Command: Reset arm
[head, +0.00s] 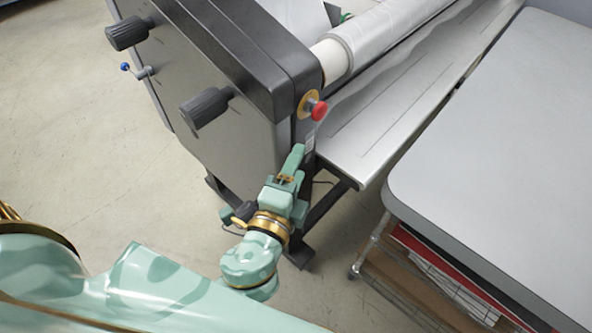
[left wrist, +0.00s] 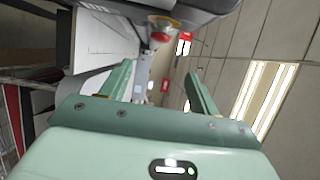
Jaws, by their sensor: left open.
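My left arm comes in from the lower left in the head view, and its green left gripper (head: 296,158) points up beside the end of the laminator (head: 232,120), below the red emergency button (head: 318,110). In the left wrist view the left gripper's (left wrist: 160,85) two fingers stand apart with nothing between them. The red button (left wrist: 160,37) shows beyond the fingertips, near the top of that view. I cannot tell whether the gripper touches the machine. My right gripper is in neither view.
A grey table (head: 500,150) stands at the right, with boards and a red sheet (head: 440,262) stored under it. The laminator's flat bed (head: 400,110) and white roll (head: 385,35) run to the upper right. Black knobs (head: 205,107) stick out of the machine's side. Bare floor (head: 70,120) lies at the left.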

